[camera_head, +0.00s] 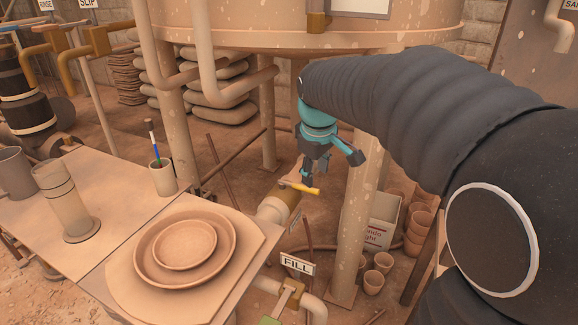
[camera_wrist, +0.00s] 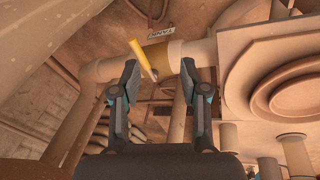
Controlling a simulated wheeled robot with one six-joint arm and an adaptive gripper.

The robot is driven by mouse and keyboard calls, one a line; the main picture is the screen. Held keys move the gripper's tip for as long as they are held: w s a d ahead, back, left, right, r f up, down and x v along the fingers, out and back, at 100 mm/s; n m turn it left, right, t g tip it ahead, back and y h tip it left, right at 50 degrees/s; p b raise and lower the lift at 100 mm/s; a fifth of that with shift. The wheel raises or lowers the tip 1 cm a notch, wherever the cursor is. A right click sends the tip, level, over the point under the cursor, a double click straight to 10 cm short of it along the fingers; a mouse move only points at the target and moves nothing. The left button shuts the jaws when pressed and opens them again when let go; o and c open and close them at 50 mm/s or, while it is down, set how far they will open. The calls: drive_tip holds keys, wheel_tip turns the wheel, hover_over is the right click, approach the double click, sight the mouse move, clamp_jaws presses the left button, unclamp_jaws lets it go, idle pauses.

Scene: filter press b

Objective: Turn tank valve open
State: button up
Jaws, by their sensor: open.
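The tank valve has a brass body (camera_head: 284,197) on a beige pipe under the big tank, with a yellow lever (camera_head: 302,187) on it. My gripper (camera_head: 326,169) hangs just above the lever, fingers spread. In the wrist view the yellow lever (camera_wrist: 141,56) lies tilted across the brass body (camera_wrist: 157,60), close beside the left fingertip and between the two open fingers (camera_wrist: 160,74). The lever's lower end shows in the gap. I cannot tell whether a finger touches it. A small sign (camera_wrist: 161,33) shows behind the valve.
A table with stacked round plates (camera_head: 186,243), a cup (camera_head: 163,178) and a clear cylinder (camera_head: 66,205) stands left of the valve. A FILL sign (camera_head: 298,264) and another valve (camera_head: 288,298) are in front. A tank leg (camera_head: 352,225) and several pots (camera_head: 373,282) are at right.

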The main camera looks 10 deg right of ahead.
sight(303, 186)
drive_tip(key=w+a+f+n+g, duration=0.1)
drive_tip(key=w+f+n, duration=0.4)
drive_tip(key=w, duration=0.6)
drive_tip(key=shift+m, duration=0.7)
drive_tip(key=shift+b+x, duration=0.5)
drive_tip(key=shift+x, duration=3.6)
drive_tip(key=shift+d, duration=0.1)
clamp_jaws()
